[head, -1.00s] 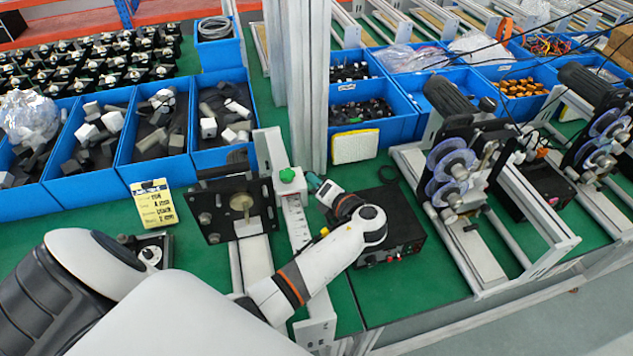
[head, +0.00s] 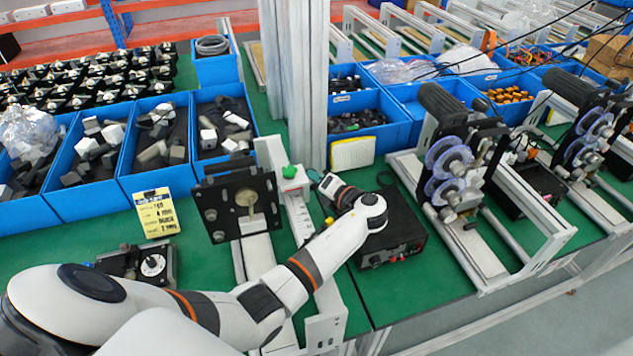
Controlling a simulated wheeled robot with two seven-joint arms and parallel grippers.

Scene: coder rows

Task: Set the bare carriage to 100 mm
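A small white carriage (head: 293,184) with a green knob (head: 290,171) on top sits at the far part of a pale rail (head: 301,219) with scale marks. It carries no plate. Beside it on the left, a black plate (head: 214,212) with a cream disc stands upright over a parallel rail. My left arm crosses the near part of the rails. My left gripper (head: 329,186) is just right of the carriage and looks apart from it. Its fingers are small and partly hidden, so its opening is unclear. The scale figures are too small to read. My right gripper is out of view.
A yellow card (head: 157,214) stands left of the plate, near a small dial unit (head: 152,265). A black box (head: 391,236) lies under my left wrist. A grey post (head: 296,90) rises behind the carriage. Blue bins (head: 159,183) and a motor rig (head: 450,160) flank the area.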

